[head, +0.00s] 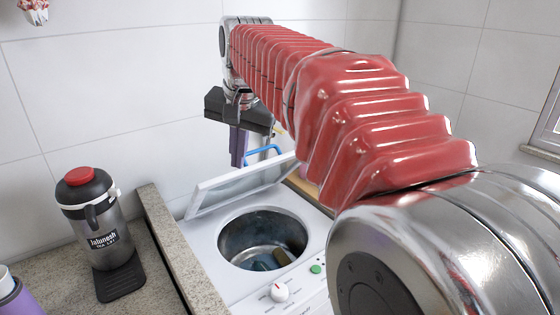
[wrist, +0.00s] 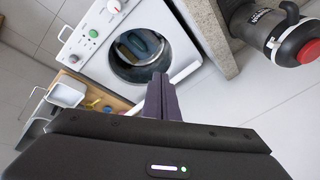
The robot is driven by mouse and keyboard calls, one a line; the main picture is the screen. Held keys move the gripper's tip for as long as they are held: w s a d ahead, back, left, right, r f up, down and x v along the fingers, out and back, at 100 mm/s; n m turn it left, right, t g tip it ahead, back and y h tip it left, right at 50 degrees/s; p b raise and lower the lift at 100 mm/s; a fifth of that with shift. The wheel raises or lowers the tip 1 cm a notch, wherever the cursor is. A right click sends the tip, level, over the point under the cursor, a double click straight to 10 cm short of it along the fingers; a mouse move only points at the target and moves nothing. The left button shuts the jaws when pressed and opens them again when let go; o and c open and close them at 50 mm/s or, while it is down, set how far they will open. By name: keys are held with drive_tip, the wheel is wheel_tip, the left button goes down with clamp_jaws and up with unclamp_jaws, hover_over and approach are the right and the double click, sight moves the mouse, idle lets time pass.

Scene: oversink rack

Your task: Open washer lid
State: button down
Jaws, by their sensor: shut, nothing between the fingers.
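The white washer (head: 305,225) stands in a gap beside the stone counter. The round metal drum (head: 262,238) is uncovered, with dark cloth-like items inside. My gripper (head: 238,160) is above and behind the raised lid, fingers pointing down. In the wrist view my gripper (wrist: 162,90) is shut and empty, its fingertips near the lid's edge. Whether the fingertips touch the lid I cannot tell. The washer (wrist: 130,45) shows its drum opening there too.
A drink dispenser (head: 95,225) with a red cap stands on the stone counter (head: 165,275) at the left. Knob (head: 279,291) and green button (head: 316,269) are on the washer's front. A tiled wall (head: 120,90) is close behind my gripper.

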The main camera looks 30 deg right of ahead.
drive_tip(key=s+a+f+n+t, duration=0.1)
drive_tip(key=s+a+f+n, duration=0.2)
drive_tip(key=s+f, duration=0.5)
drive_tip(key=s+a+f+n, duration=0.4)
drive_tip(key=s+f, duration=0.4)
drive_tip(key=s, duration=0.5)
drive_tip(key=shift+s+a+f+n+t, duration=0.3)
drive_tip(key=shift+f+n+t, duration=0.1)
drive_tip(key=shift+n, duration=0.5)
drive_tip(key=shift+s, duration=0.15)
